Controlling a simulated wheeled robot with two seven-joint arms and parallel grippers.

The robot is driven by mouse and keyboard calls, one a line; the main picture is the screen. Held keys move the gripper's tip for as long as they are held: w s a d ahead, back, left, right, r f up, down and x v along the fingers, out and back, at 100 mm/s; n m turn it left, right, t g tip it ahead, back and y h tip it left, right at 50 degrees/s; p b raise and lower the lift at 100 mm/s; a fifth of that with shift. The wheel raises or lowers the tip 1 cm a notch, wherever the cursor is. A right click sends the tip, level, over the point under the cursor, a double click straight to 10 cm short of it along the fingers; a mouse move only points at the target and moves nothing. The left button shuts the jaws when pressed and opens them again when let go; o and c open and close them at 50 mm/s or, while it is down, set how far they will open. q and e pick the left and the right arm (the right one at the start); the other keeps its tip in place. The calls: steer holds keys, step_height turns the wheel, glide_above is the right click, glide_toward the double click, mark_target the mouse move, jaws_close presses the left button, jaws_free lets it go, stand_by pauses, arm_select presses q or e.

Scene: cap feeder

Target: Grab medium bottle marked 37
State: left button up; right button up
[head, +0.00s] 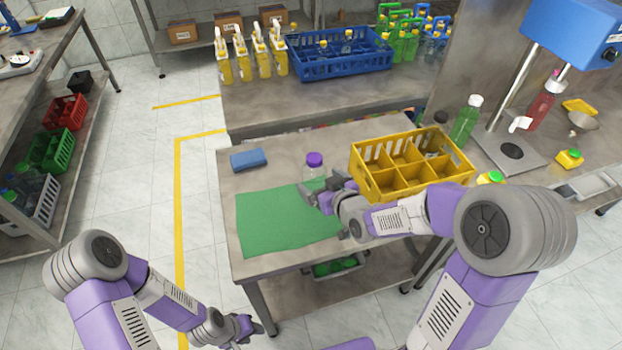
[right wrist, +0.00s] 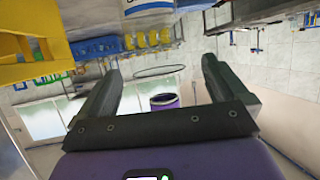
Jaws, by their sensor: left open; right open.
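A clear bottle with a purple cap (head: 314,160) stands upright on the steel table, at the back edge of the green mat (head: 280,225). I cannot read a number on it. My right gripper (head: 318,190) is open right at the bottle, in front of it, and hides its lower part. In the right wrist view the purple cap (right wrist: 164,101) shows between the two open fingers (right wrist: 161,72), partly hidden by the gripper's body. I cannot tell whether the fingers touch the bottle. My left gripper (head: 248,326) is open and empty, low in front of the table.
A yellow divided crate (head: 366,181) stands right of the bottle, close to my right arm. A blue sponge (head: 249,160) lies at the back left. A green bottle (head: 466,120) stands beside the blue machine (head: 575,35). A blue crate (head: 340,67) is on the back bench.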

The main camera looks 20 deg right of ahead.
steer(key=x, duration=0.5)
steer(key=shift+w+d+r+b, duration=0.1)
steer(key=shift+w+r+b, duration=0.05)
steer(key=shift+w+b, duration=0.3)
steer(key=shift+c, duration=0.3)
steer(key=c, duration=1)
